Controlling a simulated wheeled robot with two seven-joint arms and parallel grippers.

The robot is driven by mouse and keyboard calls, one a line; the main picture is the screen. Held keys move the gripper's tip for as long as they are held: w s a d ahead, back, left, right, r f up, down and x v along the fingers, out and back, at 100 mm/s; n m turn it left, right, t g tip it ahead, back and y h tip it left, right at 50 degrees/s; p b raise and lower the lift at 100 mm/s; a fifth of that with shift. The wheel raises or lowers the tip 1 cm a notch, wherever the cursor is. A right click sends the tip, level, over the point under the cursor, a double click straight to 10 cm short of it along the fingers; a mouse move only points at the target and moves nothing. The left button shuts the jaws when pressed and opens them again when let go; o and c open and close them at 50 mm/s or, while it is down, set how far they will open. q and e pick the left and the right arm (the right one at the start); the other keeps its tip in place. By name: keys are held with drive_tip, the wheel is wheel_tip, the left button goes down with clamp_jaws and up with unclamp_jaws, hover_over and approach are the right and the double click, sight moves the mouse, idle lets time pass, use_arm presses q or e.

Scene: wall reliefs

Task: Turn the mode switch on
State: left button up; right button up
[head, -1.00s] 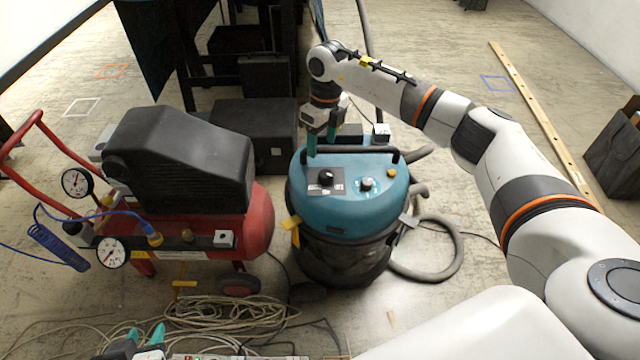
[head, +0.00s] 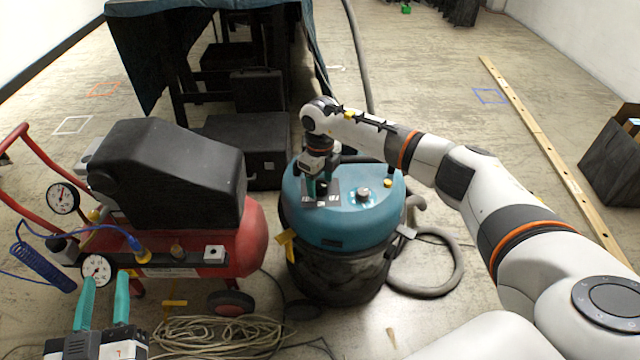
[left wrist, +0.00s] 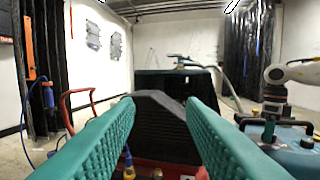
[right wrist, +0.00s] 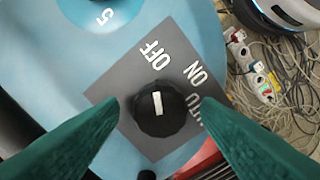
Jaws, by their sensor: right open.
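The mode switch is a black round knob with a white pointer (right wrist: 158,108) on a grey plate (right wrist: 112,90) with OFF, ON and a third, partly hidden label. The pointer points toward OFF. The plate is on the teal lid of a vacuum cleaner (head: 345,225). My right gripper (head: 322,192) is over the plate and hides most of the knob in the head view. In the right wrist view its open fingers (right wrist: 160,104) are on either side of the knob, with gaps showing. My left gripper (head: 105,282) is open and empty at the lower left; its fingers also show in the left wrist view (left wrist: 160,103).
A red compressor (head: 240,235) with gauges stands left of the vacuum. Cables (head: 215,335) lie in front and a hose (head: 440,290) curls at right. Black cases (head: 250,150) are behind.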

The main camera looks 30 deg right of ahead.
use_arm(q)
drive_tip(key=shift+r, duration=0.3)
use_arm(e)
drive_tip(key=shift+f, duration=0.25)
drive_tip(key=shift+c, duration=0.6)
